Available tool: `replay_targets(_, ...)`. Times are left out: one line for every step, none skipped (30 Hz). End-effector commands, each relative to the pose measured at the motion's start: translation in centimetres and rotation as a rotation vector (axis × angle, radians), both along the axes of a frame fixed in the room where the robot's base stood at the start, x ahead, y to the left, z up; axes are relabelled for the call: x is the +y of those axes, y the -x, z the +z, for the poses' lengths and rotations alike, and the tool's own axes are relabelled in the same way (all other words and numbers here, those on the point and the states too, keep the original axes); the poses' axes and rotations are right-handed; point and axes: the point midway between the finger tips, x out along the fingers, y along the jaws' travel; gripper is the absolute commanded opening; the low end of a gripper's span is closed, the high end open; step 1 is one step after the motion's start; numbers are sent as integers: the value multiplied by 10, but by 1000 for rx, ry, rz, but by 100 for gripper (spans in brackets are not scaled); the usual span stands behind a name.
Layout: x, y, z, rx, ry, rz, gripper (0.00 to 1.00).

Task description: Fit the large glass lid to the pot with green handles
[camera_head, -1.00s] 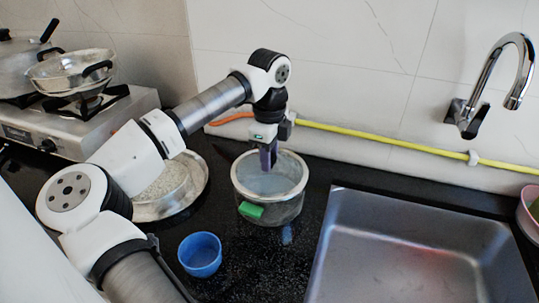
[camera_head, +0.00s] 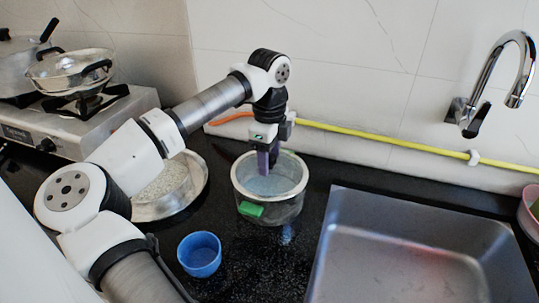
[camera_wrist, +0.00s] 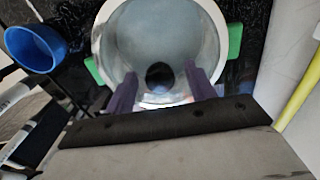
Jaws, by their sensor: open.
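The pot with green handles (camera_head: 249,211) stands on the black counter left of the sink. In the wrist view its pale rim (camera_wrist: 98,40) and both green handles (camera_wrist: 235,42) show. A dark round knob (camera_wrist: 160,76) shows over the pot's middle, with a clear grey-blue surface around it that looks like the large glass lid (camera_wrist: 150,38). I cannot tell whether the lid sits evenly on the rim. My gripper (camera_head: 268,172) points down over the pot. Its purple fingers (camera_wrist: 160,88) are open, one on each side of the knob, with gaps between.
A blue cup (camera_head: 200,256) stands in front of the pot. A metal pan of pale grains (camera_head: 197,192) is to the left, partly behind my arm. The steel sink (camera_head: 415,225) lies right. A yellow pipe (camera_head: 385,142) runs along the wall behind. A stove with pots (camera_head: 75,95) is far left.

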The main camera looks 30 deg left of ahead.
Motion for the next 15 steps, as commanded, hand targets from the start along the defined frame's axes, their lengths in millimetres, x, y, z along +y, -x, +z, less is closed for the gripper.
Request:
replay_targets(0, 0, 0, 0, 0, 0, 55)
replay_targets(0, 0, -1, 1, 0, 0, 55)
replay_targets(0, 0, 0, 1, 0, 0, 55)
replay_targets(0, 0, 1, 1, 0, 0, 55)
replay_targets(0, 0, 2, 0, 0, 0, 55)
replay_targets(0, 0, 5, 0, -1, 1, 55)
replay_targets(0, 0, 8, -1, -1, 1, 55)
replay_targets(0, 0, 12, -1, -1, 1, 55)
replay_targets(0, -1, 18, -2, -2, 1, 55)
replay_targets(0, 0, 23, -1, -3, 2, 55)
replay_targets(0, 0, 29, -1, -3, 2, 55)
replay_targets(1, -1, 38, -2, -4, 2, 55)
replay_targets(1, -1, 45, -2, -4, 2, 55)
replay_targets(1, 0, 53, -2, -4, 2, 55)
replay_targets(1, 0, 62, -2, -4, 2, 55)
